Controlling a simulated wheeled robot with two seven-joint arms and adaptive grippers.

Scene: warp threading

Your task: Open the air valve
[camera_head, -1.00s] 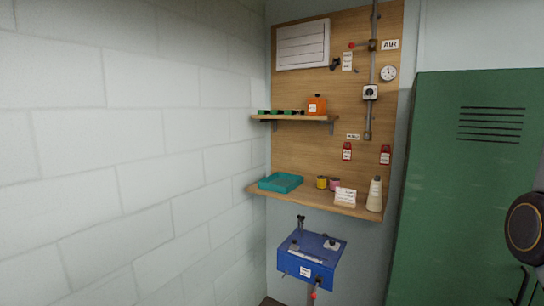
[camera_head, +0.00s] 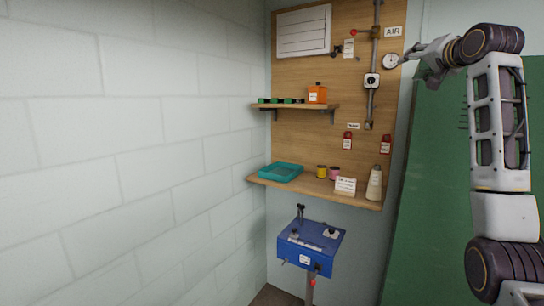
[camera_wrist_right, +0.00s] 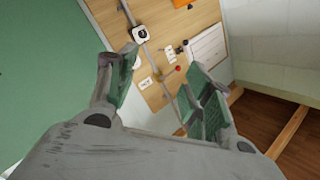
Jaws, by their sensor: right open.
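The air valve shows in the head view as a lever with a red knob (camera_head: 353,32) beside the grey vertical pipe (camera_head: 376,50), left of the AIR sign (camera_head: 392,31). The lever points left, across the pipe. In the right wrist view a small red knob (camera_wrist_right: 178,68) shows near the pipe, between my fingers in the picture. My right gripper (camera_head: 422,66) is open and empty, right of the pipe, with its fingertips near the gauge (camera_head: 391,60) in the head view. I cannot tell its distance from the board. My left gripper is not in view.
A switch box (camera_head: 371,80) sits on the pipe below the valve. A shelf (camera_head: 300,105) with an orange box and a lower shelf (camera_head: 270,183) with a teal tray project from the board. A green locker (camera_head: 425,200) stands right. A blue machine (camera_head: 300,255) stands below.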

